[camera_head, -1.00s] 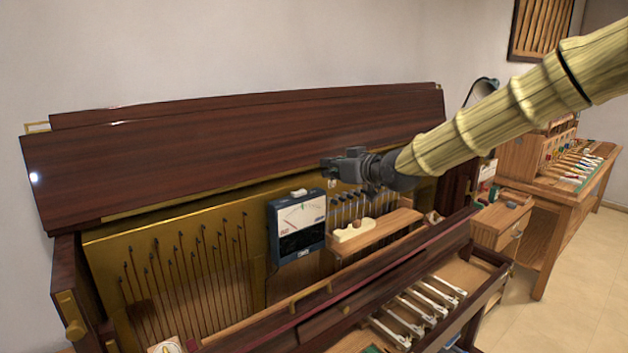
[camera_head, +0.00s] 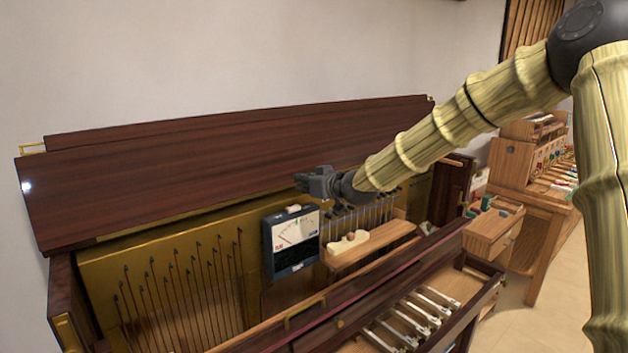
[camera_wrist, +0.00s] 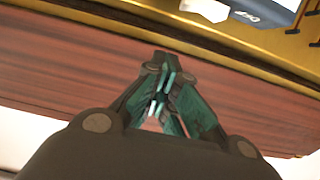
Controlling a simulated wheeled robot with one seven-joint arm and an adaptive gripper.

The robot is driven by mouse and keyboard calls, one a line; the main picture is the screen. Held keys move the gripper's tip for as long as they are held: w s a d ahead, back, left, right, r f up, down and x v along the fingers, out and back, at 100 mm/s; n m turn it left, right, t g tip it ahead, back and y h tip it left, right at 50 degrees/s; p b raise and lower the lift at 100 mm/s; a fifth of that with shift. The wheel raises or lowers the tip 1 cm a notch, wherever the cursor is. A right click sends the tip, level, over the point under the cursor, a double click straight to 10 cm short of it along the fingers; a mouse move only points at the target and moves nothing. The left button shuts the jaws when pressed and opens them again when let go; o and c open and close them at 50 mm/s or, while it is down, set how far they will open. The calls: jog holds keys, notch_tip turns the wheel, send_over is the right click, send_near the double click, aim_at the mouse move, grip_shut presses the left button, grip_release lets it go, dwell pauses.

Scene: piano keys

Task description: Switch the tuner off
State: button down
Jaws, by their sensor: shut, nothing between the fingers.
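The tuner (camera_head: 291,243) is a dark blue box with a white needle dial, standing upright against the gold plate inside the open piano. A small white piece (camera_head: 293,208) sits on its top edge. My gripper (camera_head: 301,181) is shut and empty, above and slightly right of the tuner, in front of the dark wooden lid. In the wrist view, my gripper's fingertips (camera_wrist: 163,72) are together over the reddish wood, and part of the tuner (camera_wrist: 262,8) shows upside down at the top right edge. I cannot read the tuner's switch state.
The raised piano lid (camera_head: 220,160) stands close behind my gripper. A wooden shelf (camera_head: 385,241) with a pale block (camera_head: 347,242) is right of the tuner. Strings and pins (camera_head: 180,280) fill the left. A workbench (camera_head: 535,205) stands at the right.

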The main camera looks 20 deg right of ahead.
jog(key=shift+w+a+f, duration=0.15)
jog(key=shift+w+f, duration=0.05)
jog(key=shift+w, duration=0.2)
jog(key=shift+s+f+p, duration=0.1)
jog(key=shift+f+p, duration=0.75)
jog(key=shift+f, duration=1.05)
jog(key=shift+f, duration=0.15)
jog(key=shift+d+f+m, duration=0.2)
jog(key=shift+f+m, duration=0.05)
jog(key=shift+m, duration=0.15)
jog(key=shift+r, duration=0.1)
jog(key=shift+r, duration=0.25)
jog(key=r+p, duration=0.1)
jog(key=r, duration=0.2)
jog(key=shift+w+d+r+p, duration=0.1)
jog(key=shift+w+d+p, duration=0.1)
jog(key=shift+d+p, duration=0.2)
jog(key=b+v, duration=0.3)
jog(key=v, duration=0.7)
jog(key=shift+d+b, duration=0.25)
jog(key=shift+b, duration=0.15)
